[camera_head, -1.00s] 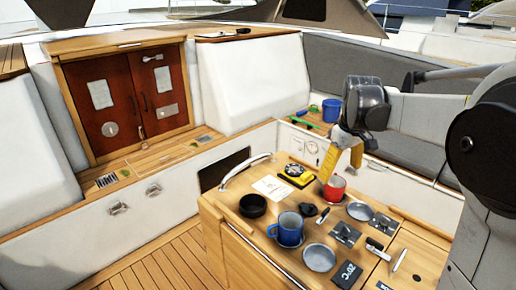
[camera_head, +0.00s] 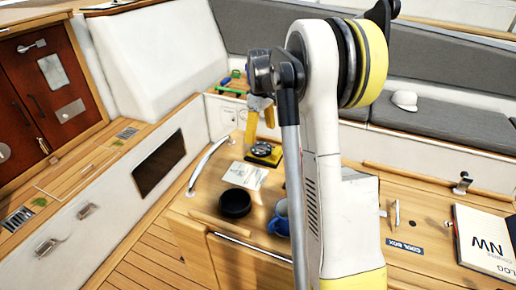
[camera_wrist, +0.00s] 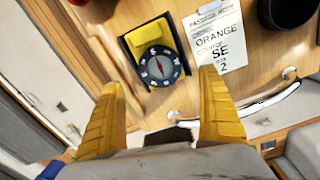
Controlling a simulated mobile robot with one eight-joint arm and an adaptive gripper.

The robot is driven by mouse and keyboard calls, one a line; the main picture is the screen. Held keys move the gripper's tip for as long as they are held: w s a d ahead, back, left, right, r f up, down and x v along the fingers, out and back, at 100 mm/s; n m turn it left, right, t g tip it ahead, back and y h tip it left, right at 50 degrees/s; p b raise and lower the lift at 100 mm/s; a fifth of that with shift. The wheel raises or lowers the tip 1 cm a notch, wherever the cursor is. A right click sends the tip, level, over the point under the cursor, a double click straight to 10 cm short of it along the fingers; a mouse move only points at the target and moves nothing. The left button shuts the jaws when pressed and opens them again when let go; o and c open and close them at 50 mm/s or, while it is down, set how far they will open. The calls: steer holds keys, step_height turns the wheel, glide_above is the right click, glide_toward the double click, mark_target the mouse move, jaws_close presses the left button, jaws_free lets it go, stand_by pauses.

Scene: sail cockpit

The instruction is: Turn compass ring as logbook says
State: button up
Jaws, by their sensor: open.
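The compass (camera_head: 264,152), a dark round dial on a yellow and black base, sits on the wooden table; it also shows in the wrist view (camera_wrist: 158,66). Its dark ring bears white letters too small to read surely. My gripper (camera_head: 261,120) is open above the compass, fingers pointing down. In the wrist view its yellow fingers (camera_wrist: 161,84) stand apart on either side below the dial, not touching it. The logbook (camera_head: 486,238) lies at the far right, showing "LOG" and "NW". A white passage note (camera_wrist: 217,40) beside the compass reads "ORANGE", "SE", "2".
A black bowl (camera_head: 236,203) and a blue mug (camera_head: 281,217), partly hidden by my arm, stand near the compass. A metal rail (camera_head: 207,164) edges the table at left. A blue "COOL BOX" label (camera_head: 404,246) and a white cap (camera_head: 404,101) are at right.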

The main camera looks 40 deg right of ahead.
mark_target(260, 147)
step_height(260, 147, down, 6)
steer(key=shift+w+r+b, duration=0.1)
steer(key=shift+b, duration=0.6)
steer(key=c, duration=1.2)
